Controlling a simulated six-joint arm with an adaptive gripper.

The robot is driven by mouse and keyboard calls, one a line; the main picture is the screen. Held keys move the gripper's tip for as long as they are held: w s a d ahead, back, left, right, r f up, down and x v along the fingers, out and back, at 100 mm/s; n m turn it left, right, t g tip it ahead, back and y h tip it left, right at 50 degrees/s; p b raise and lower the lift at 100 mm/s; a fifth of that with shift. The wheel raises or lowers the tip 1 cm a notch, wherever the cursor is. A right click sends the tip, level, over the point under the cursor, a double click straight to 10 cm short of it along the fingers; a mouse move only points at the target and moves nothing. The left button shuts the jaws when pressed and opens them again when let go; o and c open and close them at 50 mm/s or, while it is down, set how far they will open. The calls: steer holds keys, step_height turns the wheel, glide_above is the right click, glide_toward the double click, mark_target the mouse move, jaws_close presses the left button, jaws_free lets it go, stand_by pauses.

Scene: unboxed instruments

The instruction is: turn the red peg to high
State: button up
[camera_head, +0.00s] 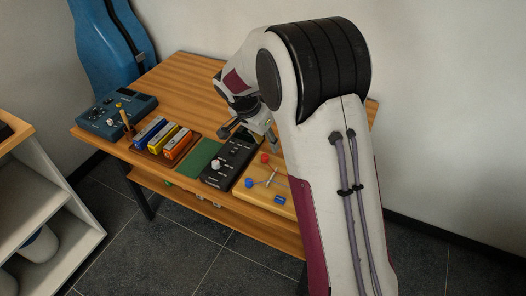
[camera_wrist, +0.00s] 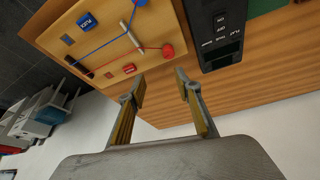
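The red peg (camera_wrist: 168,51) is a round red knob at the edge of a light wooden board (camera_wrist: 60,22) in the wrist view. A red line joins it to a pale dowel (camera_wrist: 130,36) in the board's middle. The red peg also shows in the head view (camera_head: 265,158), at the board's far edge. My gripper (camera_wrist: 159,86) is open and empty, its two fingertips apart, with the red peg ahead of the gap between them and not touched. In the head view my arm hides part of the board.
A blue peg (camera_head: 249,183), a blue labelled block (camera_wrist: 86,22) and a red block (camera_wrist: 129,68) sit on the board. A black box with a white knob (camera_head: 215,164) stands beside it. Coloured boxes (camera_head: 165,137) and a blue device (camera_head: 117,115) are farther left.

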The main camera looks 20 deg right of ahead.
mark_target(265, 156)
steer(key=shift+s+a+f+n+t+y, duration=0.15)
steer(key=shift+n+t+y, duration=0.2)
steer(key=shift+n, duration=0.8)
steer(key=shift+a+f+n+t+y, duration=0.1)
steer(key=shift+f+n+t+y, duration=0.25)
steer(key=shift+n, duration=0.75)
steer(key=shift+s+a+n+t+y, duration=0.15)
steer(key=shift+n+t, duration=0.25)
steer(key=shift+n, duration=0.75)
steer(key=shift+w+f, duration=0.1)
steer(key=shift+f, duration=0.05)
steer(key=shift+x, duration=3.75)
jaws_close()
